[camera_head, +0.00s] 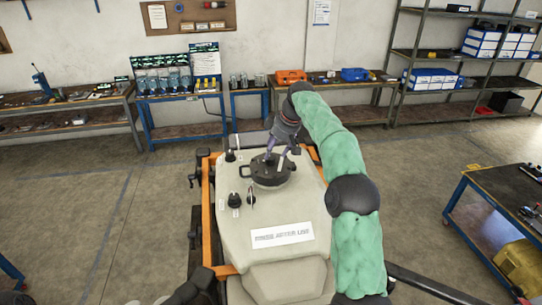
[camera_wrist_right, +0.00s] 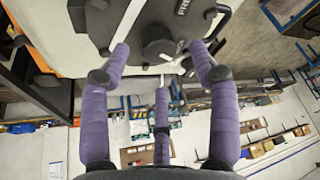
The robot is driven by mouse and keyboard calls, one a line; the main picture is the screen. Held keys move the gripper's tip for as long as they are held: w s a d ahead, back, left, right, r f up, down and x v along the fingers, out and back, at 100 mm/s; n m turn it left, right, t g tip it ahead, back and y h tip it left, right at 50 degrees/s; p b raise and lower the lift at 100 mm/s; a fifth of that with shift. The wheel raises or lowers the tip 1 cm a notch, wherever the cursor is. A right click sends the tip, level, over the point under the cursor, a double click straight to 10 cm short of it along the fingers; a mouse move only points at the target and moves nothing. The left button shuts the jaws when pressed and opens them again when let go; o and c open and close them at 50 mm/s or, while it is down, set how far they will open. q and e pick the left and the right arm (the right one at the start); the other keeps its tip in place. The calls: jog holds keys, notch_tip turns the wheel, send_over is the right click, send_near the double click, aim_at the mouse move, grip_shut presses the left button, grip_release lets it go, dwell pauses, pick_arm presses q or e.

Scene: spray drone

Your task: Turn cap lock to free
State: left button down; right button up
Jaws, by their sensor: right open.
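The spray drone's pale tank (camera_head: 305,205) stands in the middle of the head view. A round black cap (camera_head: 270,178) with side lugs sits on its top. In the right wrist view the cap (camera_wrist_right: 150,12) fills the upper middle, with a raised round hub (camera_wrist_right: 158,38) at its centre and a pale mark below it. My right gripper (camera_head: 271,151) is over the cap, reaching down from the green arm. Its purple fingers (camera_wrist_right: 160,58) are spread open on either side of the hub, with a third finger below; I cannot tell whether any touch.
Two black knobs (camera_head: 234,200) stand on the tank left of the cap, and a white label (camera_head: 283,235) is in front. An orange frame (camera_head: 208,215) runs along the tank's left side. A blue-legged table (camera_head: 505,190) stands at right.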

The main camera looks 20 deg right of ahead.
aim_at(271, 156)
jog(key=shift+x, duration=1.8)
jog(key=shift+d, duration=0.1)
jog(key=c, duration=1)
